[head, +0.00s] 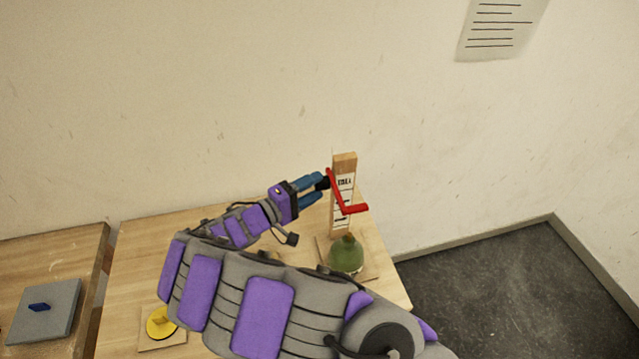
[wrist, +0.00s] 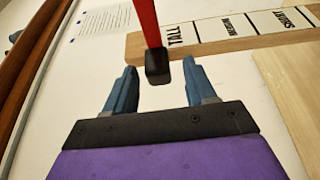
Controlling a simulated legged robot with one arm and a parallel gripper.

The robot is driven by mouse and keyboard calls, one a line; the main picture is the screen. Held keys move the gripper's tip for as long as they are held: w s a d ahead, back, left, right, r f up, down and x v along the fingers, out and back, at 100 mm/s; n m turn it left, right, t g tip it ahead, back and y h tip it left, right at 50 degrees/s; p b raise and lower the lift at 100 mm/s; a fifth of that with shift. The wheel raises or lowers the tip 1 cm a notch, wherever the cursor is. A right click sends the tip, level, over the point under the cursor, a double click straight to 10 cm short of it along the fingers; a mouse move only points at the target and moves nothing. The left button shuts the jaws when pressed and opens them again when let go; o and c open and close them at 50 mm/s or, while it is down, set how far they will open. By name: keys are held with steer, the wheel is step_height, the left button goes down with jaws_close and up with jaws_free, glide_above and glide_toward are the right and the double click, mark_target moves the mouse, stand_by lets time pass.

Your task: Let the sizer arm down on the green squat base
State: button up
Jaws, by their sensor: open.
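The sizer is an upright wooden post (head: 342,215) with labels; in the wrist view its board (wrist: 228,29) reads TALL and two further sizes. The base is rounded and stands at the post's foot. My gripper (head: 319,186) is open at the arm's left end. In the wrist view the arm's black knob (wrist: 158,69) sits between my blue fingertips, with visible gaps on both sides. The green base is not visible there.
The wooden table (head: 130,265) carries a yellow round piece (head: 160,323) on a small board at front left. A grey plate (head: 45,310) with a blue handle lies on another table to the left. The wall is close behind. My own arm hides the table's middle.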

steer(key=shift+x, duration=1.4)
jaws_close()
